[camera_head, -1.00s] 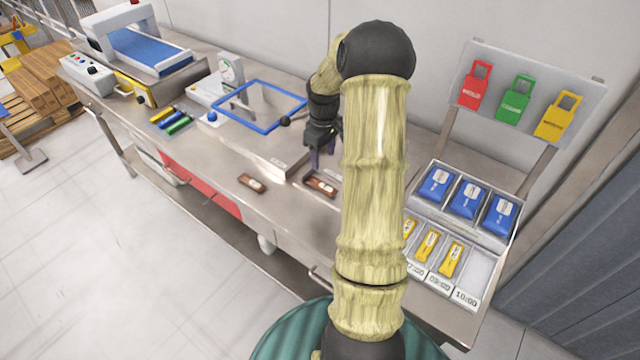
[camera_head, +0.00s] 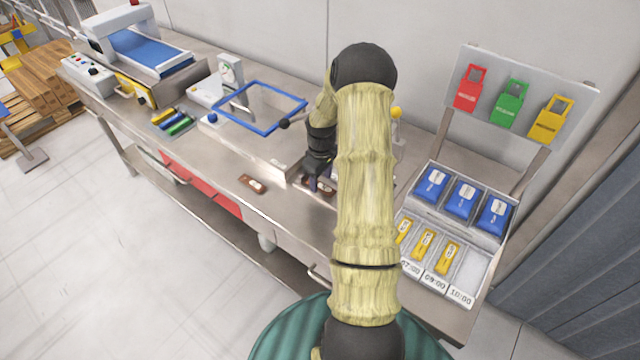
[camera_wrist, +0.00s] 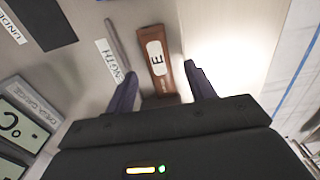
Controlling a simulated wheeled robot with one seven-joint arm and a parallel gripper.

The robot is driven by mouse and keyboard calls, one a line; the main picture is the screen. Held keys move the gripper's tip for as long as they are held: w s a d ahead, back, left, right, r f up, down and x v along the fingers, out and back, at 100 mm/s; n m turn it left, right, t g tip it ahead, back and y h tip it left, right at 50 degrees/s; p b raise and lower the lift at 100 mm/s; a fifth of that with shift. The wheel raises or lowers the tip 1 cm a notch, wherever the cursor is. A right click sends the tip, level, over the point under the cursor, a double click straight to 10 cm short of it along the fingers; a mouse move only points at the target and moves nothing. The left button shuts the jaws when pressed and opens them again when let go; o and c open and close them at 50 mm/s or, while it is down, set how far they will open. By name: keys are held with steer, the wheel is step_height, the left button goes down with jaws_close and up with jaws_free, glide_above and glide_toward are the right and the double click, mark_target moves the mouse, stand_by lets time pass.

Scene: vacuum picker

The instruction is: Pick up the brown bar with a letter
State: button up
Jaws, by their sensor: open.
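A brown bar (camera_wrist: 154,84) with a white label and a black letter E lies between the two fingers of my gripper (camera_wrist: 160,72) in the wrist view. The fingers are dark, spread apart, with a gap on each side of the bar. In the head view my gripper (camera_head: 317,182) is low at the bench, over this bar, which is mostly hidden there. A second brown bar (camera_head: 253,184) with a pale label lies to the left on the bench; its letter is too small to read.
The steel bench (camera_head: 225,172) is bare around the left bar. A blue frame (camera_head: 258,107) stands behind. A rack with blue packs (camera_head: 465,198) and yellow packs (camera_head: 424,244) is at right.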

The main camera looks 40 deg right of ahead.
mark_target(321, 185)
steer(key=shift+f, duration=0.95)
steer(key=c, duration=1.1)
steer(key=shift+c, duration=0.2)
steer(key=shift+r, duration=0.1)
step_height(321, 185, up, 10)
steer(key=b, duration=0.2)
